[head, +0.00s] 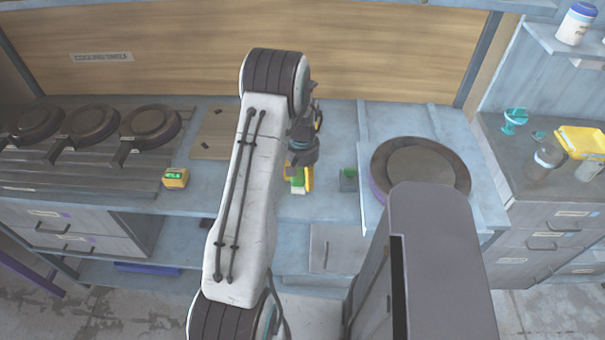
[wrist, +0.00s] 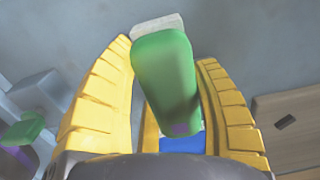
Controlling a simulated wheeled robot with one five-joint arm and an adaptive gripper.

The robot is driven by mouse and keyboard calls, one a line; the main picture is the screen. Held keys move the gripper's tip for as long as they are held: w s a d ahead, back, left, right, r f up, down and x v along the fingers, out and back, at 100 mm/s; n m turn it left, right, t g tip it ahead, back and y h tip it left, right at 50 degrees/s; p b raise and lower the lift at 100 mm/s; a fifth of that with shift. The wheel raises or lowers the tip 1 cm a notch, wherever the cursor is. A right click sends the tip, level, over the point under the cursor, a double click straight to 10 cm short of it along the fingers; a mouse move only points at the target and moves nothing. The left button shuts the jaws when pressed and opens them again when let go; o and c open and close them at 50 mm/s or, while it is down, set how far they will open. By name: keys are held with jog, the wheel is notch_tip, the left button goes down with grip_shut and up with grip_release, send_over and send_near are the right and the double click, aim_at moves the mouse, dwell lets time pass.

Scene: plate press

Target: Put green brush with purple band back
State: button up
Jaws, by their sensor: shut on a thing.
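My gripper (head: 300,178) hangs over the counter in the head view, with its yellow fingers pointing down. In the wrist view my gripper (wrist: 165,52) is shut on the green brush (wrist: 167,80), which sits between the two yellow fingers. The brush has a pale, whitish end and a small purple patch near the palm. It also shows in the head view as a green piece (head: 298,182) with a pale lower end. The fingers hide part of it. I cannot tell whether it touches the counter.
A small green thing on a grey block (head: 348,180) stands to the right of my gripper. Farther right is a round dark plate (head: 420,168). A yellow box with a green label (head: 175,178) and a wooden board (head: 212,138) lie left. Several round burners stand far left.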

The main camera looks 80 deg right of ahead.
jog(key=shift+f, duration=0.15)
jog(key=o, duration=1.2)
notch_tip(320, 180, up, 12)
jog(key=b, duration=0.5)
jog(key=shift+r, duration=0.2)
